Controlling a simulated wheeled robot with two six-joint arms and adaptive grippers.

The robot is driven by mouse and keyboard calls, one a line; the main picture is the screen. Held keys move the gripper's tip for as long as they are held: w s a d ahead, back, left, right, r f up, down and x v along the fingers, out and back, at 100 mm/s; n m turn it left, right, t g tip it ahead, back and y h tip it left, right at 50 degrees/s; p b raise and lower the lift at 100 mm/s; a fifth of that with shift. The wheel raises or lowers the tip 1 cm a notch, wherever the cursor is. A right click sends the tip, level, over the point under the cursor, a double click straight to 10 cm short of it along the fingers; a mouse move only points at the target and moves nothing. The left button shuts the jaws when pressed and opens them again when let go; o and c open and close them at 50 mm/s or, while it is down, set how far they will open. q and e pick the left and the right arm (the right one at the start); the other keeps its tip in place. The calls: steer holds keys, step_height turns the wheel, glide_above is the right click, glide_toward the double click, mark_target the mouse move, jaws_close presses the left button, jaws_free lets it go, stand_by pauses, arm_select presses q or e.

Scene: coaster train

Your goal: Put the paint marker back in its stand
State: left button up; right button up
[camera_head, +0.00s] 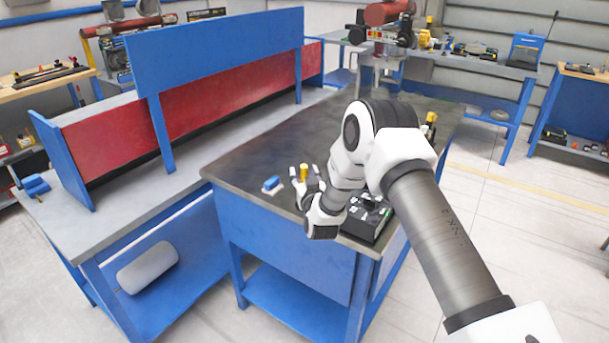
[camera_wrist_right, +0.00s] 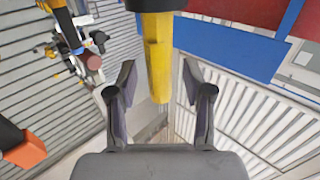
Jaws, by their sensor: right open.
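The paint marker, yellow with a dark end, shows as a small yellow upright shape (camera_head: 303,172) near the left part of the workbench top in the head view. In the right wrist view the yellow marker (camera_wrist_right: 158,60) runs down from the top edge, between my fingers in the picture. My right gripper (camera_head: 305,180) is open around or just beside it; its two fingers (camera_wrist_right: 158,85) stand apart with gaps on both sides of the marker. I cannot pick out the stand for certain. My left gripper is not in view.
A blue and white block (camera_head: 272,185) lies left of my right gripper. A black box with small items (camera_head: 367,218) stands by the bench's front edge, close to my arm. Another yellow-topped item (camera_head: 431,118) is at the far right. The dark bench top (camera_head: 262,148) behind is clear.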

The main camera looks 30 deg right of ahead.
steer(key=shift+s, duration=0.1)
steer(key=v, duration=1.2)
steer(key=s+a+f+n+g+y, duration=0.25)
steer(key=s+a+f, duration=0.3)
steer(key=f, duration=0.45)
steer(key=s+a+f+n+g+y, duration=0.1)
steer(key=s+a+f+g+y, duration=0.3)
steer(key=s+f, duration=0.45)
steer(key=s+a+f+g, duration=0.2)
steer(key=s+f+g, duration=0.2)
steer(key=s, duration=0.6)
steer(key=s+a+f+g, duration=0.3)
steer(key=s+g, duration=0.3)
steer(key=s, duration=0.4)
steer(key=shift+s+a+f, duration=0.25)
steer(key=shift+s+f, duration=0.15)
steer(key=shift+n+y, duration=0.25)
